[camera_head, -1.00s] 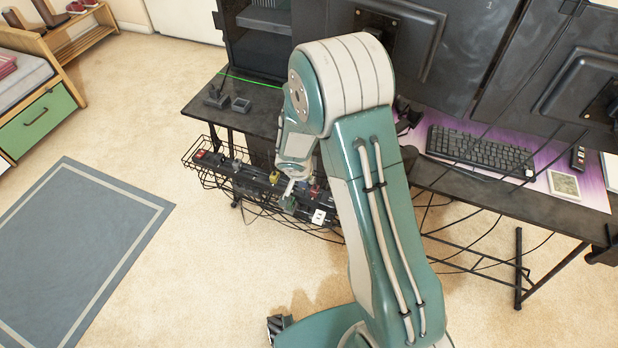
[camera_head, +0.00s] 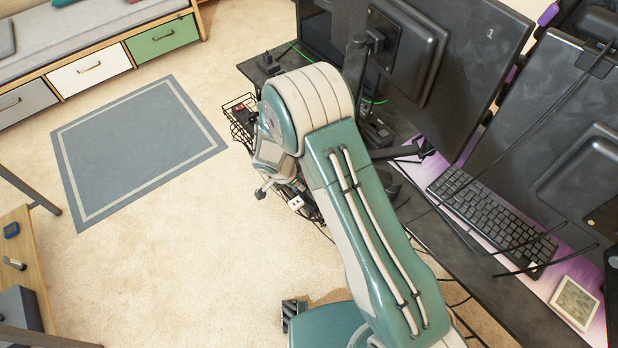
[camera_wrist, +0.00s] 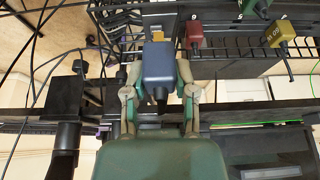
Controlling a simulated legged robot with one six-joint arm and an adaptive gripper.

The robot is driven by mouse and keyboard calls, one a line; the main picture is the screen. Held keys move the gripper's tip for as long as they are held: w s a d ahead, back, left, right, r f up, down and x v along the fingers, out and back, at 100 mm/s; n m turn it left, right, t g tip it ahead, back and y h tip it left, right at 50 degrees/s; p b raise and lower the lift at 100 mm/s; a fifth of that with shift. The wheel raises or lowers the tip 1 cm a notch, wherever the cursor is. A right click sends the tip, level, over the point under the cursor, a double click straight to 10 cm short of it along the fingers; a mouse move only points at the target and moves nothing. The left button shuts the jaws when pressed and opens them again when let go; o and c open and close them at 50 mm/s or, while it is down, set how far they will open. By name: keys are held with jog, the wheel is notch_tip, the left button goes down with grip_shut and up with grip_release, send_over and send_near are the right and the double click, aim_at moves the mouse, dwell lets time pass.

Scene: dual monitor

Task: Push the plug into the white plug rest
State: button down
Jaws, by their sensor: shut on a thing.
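In the wrist view my gripper (camera_wrist: 158,76) is shut on a blue plug (camera_wrist: 158,62). In the head view my gripper (camera_head: 265,188) is small beside the cable basket under the desk, with the plug hidden there. A small white block (camera_head: 296,202), perhaps the white plug rest, lies just right of it. I cannot make out the white rest in the wrist view.
A red plug (camera_wrist: 195,35), an olive plug (camera_wrist: 278,33) and a green plug (camera_wrist: 256,7) sit along a dark strip ahead. Loose black cables hang at the left of the wrist view. The desk carries monitors and a keyboard (camera_head: 490,222). Open carpet lies left.

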jog(key=shift+d+f, duration=0.1)
jog(key=shift+f, duration=0.8)
jog(key=shift+d+f, duration=0.1)
jog(key=shift+f, duration=0.25)
jog(key=a+f, duration=0.2)
jog(key=f, duration=0.1)
jog(key=shift+a, duration=0.2)
jog(key=shift+d+f, duration=0.1)
jog(key=shift+d, duration=0.7)
jog(key=shift+a+f, duration=0.1)
jog(key=shift+a, duration=0.45)
jog(key=shift+d, duration=0.6)
